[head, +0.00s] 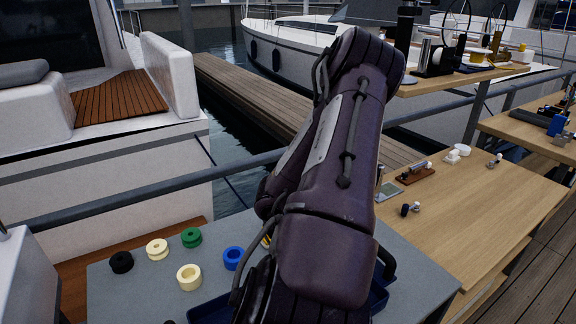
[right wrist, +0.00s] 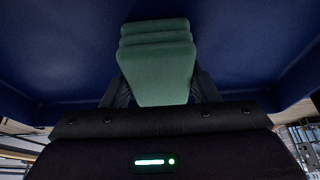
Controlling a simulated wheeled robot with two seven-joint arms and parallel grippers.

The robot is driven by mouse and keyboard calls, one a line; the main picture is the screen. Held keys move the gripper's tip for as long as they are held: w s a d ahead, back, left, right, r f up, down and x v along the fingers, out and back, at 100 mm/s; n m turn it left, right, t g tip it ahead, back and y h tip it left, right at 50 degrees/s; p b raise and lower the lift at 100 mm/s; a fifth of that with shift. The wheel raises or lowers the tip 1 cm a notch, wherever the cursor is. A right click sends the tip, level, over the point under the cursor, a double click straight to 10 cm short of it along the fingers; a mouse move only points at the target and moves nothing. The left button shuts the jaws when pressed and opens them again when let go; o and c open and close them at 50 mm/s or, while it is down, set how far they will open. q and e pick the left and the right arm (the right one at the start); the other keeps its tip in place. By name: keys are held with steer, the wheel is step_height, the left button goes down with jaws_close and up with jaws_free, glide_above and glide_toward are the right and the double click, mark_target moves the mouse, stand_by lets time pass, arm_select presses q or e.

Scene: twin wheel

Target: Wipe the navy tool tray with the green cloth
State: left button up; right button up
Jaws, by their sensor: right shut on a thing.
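The navy tool tray (head: 378,298) lies on the grey table, mostly hidden behind my right arm in the head view. In the right wrist view the tray's navy surface (right wrist: 60,55) fills the upper part of the picture. The green cloth (right wrist: 158,72) is a folded pad between the fingers of my right gripper (right wrist: 160,92), which is shut on it. The cloth is against or very close to the tray floor; I cannot tell if it touches. My left gripper is not in view.
On the grey table (head: 130,290) stand a black ring (head: 121,262), cream rings (head: 157,249), a green ring (head: 191,237) and a blue ring (head: 233,258), left of the tray. A wooden table (head: 470,210) with small parts stands to the right. A railing (head: 120,202) runs behind.

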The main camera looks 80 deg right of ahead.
steer(key=shift+s+d, duration=0.2)
steer(key=shift+s, duration=0.05)
steer(key=s+d, duration=0.1)
steer(key=s, duration=0.1)
steer(key=s+d+p, duration=0.1)
steer(key=s+d, duration=0.1)
steer(key=shift+s+d, duration=0.2)
stand_by(0.3)
steer(key=shift+r+p, duration=0.8)
steer(key=shift+p, duration=0.25)
